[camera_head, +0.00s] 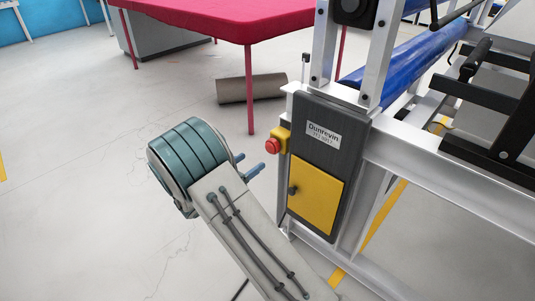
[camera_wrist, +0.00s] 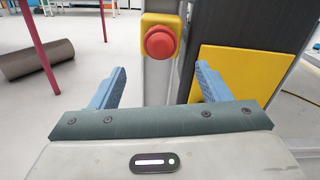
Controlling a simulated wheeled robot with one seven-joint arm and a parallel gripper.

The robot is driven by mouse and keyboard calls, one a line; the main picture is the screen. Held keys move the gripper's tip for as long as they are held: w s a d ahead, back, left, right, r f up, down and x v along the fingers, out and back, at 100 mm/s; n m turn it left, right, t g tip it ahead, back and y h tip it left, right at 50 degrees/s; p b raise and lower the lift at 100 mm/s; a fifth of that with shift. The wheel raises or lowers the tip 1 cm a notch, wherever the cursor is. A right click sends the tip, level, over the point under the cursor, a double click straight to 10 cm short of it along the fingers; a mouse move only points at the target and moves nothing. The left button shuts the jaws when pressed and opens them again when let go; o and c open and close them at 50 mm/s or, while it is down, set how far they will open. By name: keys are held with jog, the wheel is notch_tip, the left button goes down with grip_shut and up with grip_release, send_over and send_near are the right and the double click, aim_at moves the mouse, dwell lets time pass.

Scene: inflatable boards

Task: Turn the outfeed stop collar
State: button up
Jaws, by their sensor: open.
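The stop is a red round knob (camera_head: 272,146) on a small yellow box (camera_head: 283,138) at the left edge of the machine's dark panel (camera_head: 325,122). In the wrist view the red knob (camera_wrist: 160,42) faces me near the top middle, with a rim around its face; the yellow box (camera_wrist: 149,20) shows around it. I cannot make out a separate collar. My gripper (camera_head: 251,163) is open and empty, its blue fingers pointing at the panel's left side. In the wrist view my gripper (camera_wrist: 161,74) has one finger on each side of the knob's line, apart from it and lower.
A yellow door (camera_head: 316,195) with a dark latch sits below the knob. The white machine frame (camera_head: 440,175) and a blue roll (camera_head: 425,58) stand to the right. A pink-topped table (camera_head: 220,18) and a grey-brown roll (camera_head: 251,88) lie behind. The floor at left is clear.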

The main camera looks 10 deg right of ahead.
aim_at(268, 150)
jog(key=b+x, duration=0.2)
jog(key=x, duration=0.7)
jog(key=shift+d, duration=0.1)
jog(key=c, duration=1)
